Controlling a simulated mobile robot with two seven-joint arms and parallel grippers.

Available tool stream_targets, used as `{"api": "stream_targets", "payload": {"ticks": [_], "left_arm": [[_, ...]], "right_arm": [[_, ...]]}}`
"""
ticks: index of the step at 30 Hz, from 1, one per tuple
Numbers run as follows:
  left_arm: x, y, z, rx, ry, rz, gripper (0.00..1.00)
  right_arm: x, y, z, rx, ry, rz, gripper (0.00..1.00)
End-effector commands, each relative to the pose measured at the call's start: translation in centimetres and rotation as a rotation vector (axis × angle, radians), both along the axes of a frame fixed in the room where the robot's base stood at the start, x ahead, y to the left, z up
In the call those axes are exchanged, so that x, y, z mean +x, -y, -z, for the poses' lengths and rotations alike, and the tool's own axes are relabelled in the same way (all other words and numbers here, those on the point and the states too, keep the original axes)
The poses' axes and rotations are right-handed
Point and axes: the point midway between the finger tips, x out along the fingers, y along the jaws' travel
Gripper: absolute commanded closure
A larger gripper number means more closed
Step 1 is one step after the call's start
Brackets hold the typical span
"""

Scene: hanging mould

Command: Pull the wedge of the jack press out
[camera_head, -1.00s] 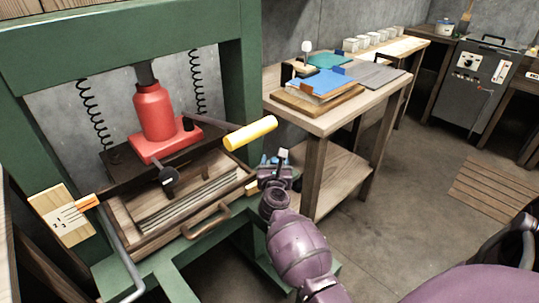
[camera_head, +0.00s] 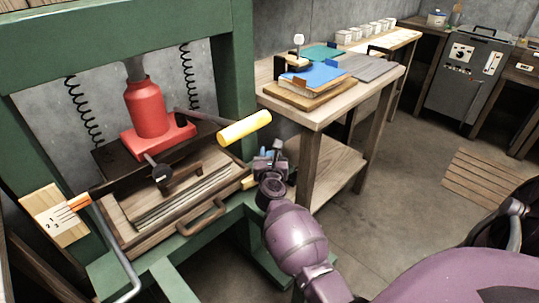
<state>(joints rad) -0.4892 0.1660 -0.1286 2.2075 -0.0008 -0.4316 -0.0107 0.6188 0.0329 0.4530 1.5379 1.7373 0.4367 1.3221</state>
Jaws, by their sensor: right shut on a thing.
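The jack press has a green frame (camera_head: 232,75) and a red bottle jack (camera_head: 147,108) on a dark plate. A yellow-handled lever (camera_head: 243,128) sticks out to the right of the jack. A small pale wooden piece, seemingly the wedge (camera_head: 248,182), shows at the right end of the wooden tray (camera_head: 120,236) under the jack. My right gripper (camera_head: 257,172) is at that piece, at the press's right side, and seems shut on it. Its fingertips are small and partly hidden by my purple wrist. My left gripper is not in view.
A wooden table (camera_head: 330,108) with blue and green sheets stands right of the press. A bent metal bar (camera_head: 118,262) and a light board (camera_head: 55,213) are at the press's left. A slatted mat (camera_head: 487,181) lies on the otherwise open floor at right.

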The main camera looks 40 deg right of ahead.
Motion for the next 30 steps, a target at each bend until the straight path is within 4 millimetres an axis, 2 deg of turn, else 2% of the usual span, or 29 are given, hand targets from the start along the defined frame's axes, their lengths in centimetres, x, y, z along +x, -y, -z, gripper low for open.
{"api": "stream_targets", "payload": {"ticks": [6, 9, 20, 21, 24, 30], "left_arm": [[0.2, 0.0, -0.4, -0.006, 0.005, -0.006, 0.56], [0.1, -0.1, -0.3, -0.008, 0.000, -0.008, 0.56], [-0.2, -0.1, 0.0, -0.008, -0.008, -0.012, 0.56], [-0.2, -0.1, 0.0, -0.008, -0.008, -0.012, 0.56], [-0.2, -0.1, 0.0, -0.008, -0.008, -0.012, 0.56], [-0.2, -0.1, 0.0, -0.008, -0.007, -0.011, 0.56]], "right_arm": [[0.4, 4.6, -0.4, -0.003, 0.002, 0.002, 1.00], [0.5, 5.9, -0.2, -0.001, 0.002, 0.002, 1.00], [0.5, 6.7, -0.2, -0.003, 0.002, 0.004, 1.00], [0.5, 6.7, -0.3, -0.003, 0.002, 0.004, 0.58], [0.5, 6.7, -0.2, -0.003, 0.002, 0.004, 0.44], [0.5, 6.5, -0.1, -0.001, 0.002, 0.002, 0.44]]}}
